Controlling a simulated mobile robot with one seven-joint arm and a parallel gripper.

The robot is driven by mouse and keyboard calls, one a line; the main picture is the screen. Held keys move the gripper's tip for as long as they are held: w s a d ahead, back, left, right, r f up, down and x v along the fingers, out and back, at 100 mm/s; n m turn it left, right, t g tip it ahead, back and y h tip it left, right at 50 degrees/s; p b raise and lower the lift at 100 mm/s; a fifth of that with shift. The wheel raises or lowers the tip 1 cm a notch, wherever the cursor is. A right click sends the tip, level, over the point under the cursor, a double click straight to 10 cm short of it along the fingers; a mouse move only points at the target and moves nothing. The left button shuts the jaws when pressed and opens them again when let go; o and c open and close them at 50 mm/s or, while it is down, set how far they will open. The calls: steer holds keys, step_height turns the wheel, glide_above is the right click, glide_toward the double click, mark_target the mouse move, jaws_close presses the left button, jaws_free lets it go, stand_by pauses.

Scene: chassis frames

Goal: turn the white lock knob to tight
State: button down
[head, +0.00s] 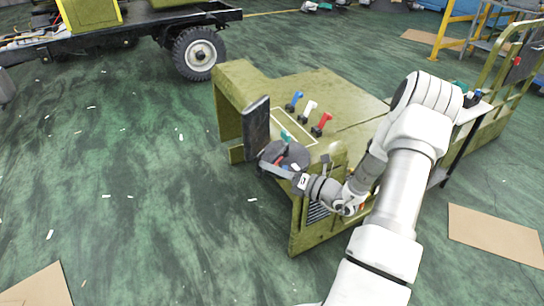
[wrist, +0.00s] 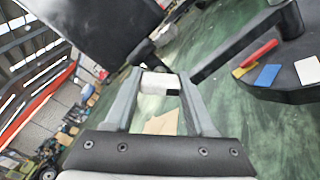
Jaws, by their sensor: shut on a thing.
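The white lock knob (wrist: 158,84) is a small white block between my fingertips in the wrist view, with a black stem beyond it. My gripper (wrist: 160,88) is shut on it, one grey finger on each side. In the head view my gripper (head: 272,167) reaches the dark round wheel (head: 296,153) at the near end of the green chassis (head: 345,95); the knob itself cannot be made out there. The wheel also shows in the wrist view (wrist: 290,88), with red, blue and white patches on it. I cannot read any tight mark.
Blue (head: 294,101), white (head: 308,108) and red (head: 321,124) levers stand on the chassis beyond my gripper. A dark upright panel (head: 256,130) is close on the left. A wheeled vehicle (head: 198,53) stands at the back left. The green floor at left is mostly clear.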

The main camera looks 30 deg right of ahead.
steer(key=m+p, duration=0.1)
steer(key=m, duration=0.1)
steer(key=m+p, duration=0.1)
steer(key=p, duration=0.1)
steer(key=shift+r+m+p, duration=0.2)
steer(key=shift+m+p, duration=0.1)
steer(key=shift+m, duration=0.1)
steer(key=shift+f+m+p, duration=0.2)
steer(key=shift+m+p, duration=1.15)
steer(key=shift+m, duration=0.55)
steer(key=shift+c, duration=1.2)
jaws_free()
steer(key=v, duration=1.7)
steer(key=shift+s+b, duration=0.2)
steer(key=shift+b, duration=0.2)
